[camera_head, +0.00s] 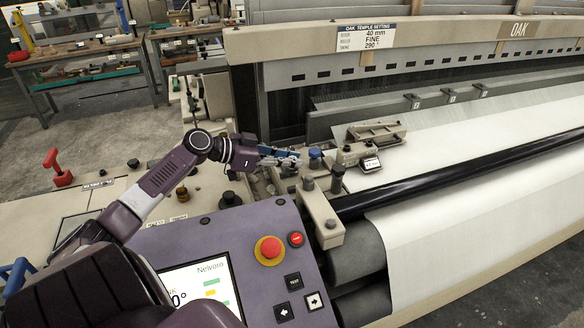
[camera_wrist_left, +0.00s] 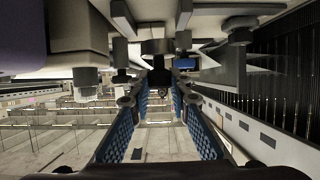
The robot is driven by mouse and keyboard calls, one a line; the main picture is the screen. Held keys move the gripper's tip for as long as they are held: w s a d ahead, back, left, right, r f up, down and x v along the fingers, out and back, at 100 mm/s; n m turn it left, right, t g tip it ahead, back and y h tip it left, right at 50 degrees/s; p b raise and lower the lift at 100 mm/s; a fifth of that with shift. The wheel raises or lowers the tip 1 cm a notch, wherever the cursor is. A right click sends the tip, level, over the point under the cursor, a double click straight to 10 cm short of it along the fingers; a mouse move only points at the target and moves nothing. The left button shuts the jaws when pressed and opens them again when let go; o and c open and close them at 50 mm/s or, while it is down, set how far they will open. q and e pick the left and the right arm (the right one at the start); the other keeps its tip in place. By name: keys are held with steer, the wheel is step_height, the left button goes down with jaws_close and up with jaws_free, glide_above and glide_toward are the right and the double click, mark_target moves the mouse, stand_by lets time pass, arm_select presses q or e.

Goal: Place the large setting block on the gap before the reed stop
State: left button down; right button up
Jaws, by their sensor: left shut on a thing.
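My left gripper (camera_head: 292,160) is at the near left end of the loom, over the beige temple bracket. Its blue-padded fingers show in the left wrist view (camera_wrist_left: 160,105), closed around a small dark part (camera_wrist_left: 158,75) at their tips. The fingers hide most of this part in the head view, so I cannot tell if it is the large setting block. A blue knob (camera_head: 315,157) stands just right of the fingertips. I cannot make out the gap or the reed stop clearly. My right gripper is not in view.
A beige block-like unit with a label (camera_head: 371,164) sits right of the gripper, at the white cloth (camera_head: 450,165). A black roller (camera_head: 450,174) runs along the front. The purple control panel (camera_head: 240,250) with a red button (camera_head: 270,248) is below the arm. Workbenches (camera_head: 90,84) stand behind left.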

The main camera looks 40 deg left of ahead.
mark_target(290, 169)
arm_select(q)
step_height(290, 169, down, 4)
steer(key=shift+r, duration=0.25)
steer(key=shift+f, duration=0.1)
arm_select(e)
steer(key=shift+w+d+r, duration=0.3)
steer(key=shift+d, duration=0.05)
arm_select(q)
steer(key=c, duration=1.8)
jaws_free()
steer(key=shift+f, duration=0.1)
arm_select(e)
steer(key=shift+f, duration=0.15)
